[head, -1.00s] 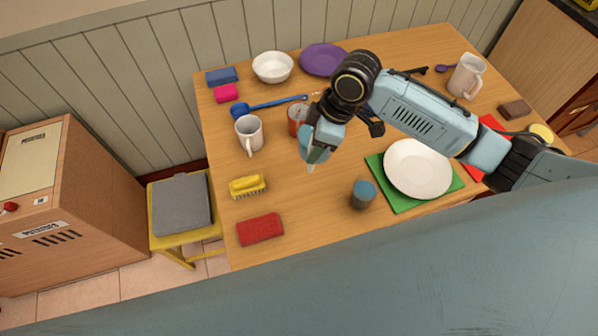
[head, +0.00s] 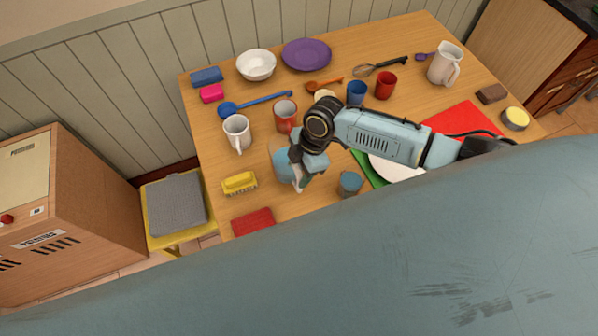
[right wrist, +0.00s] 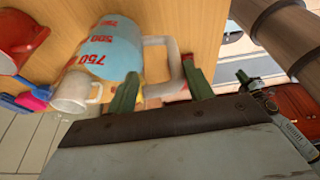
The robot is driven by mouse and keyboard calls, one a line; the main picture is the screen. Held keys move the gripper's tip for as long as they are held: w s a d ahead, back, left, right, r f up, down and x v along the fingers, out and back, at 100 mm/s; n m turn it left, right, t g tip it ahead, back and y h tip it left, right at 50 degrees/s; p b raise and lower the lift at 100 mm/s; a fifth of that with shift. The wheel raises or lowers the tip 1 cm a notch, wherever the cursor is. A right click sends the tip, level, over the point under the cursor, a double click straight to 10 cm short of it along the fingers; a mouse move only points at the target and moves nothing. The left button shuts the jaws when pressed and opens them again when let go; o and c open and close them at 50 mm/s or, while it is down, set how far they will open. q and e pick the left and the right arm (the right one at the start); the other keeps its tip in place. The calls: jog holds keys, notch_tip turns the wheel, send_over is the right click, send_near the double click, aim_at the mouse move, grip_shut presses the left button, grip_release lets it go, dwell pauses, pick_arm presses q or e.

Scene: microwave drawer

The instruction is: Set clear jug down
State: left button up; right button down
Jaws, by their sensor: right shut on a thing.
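The clear jug (right wrist: 118,45), pale blue and grey with red measuring numbers and a whitish handle, fills the upper left of the right wrist view. In the head view the jug (head: 284,163) is partly hidden by my right gripper (head: 300,183). The right gripper (right wrist: 162,88) is shut on the jug's handle, with a green finger on each side. The jug is over the wooden table, among the yellow brush, the red mug and the blue-topped cup. I cannot tell whether its base touches the table.
A yellow brush (head: 239,182) is left of the jug and a red block (head: 254,221) nearer the front. A white mug (head: 237,132) and red mug (head: 285,114) stand behind; a blue-topped cup (head: 350,183) stands right. A white plate (head: 392,169) is partly hidden.

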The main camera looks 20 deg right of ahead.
jog(key=shift+f, duration=1.1)
jog(key=shift+f, duration=0.2)
jog(key=c, duration=0.6)
grip_release()
jog(key=shift+r, duration=0.1)
jog(key=shift+r, duration=0.25)
jog(key=v, duration=1.1)
jog(key=shift+d+r, duration=0.15)
jog(key=shift+r, duration=0.15)
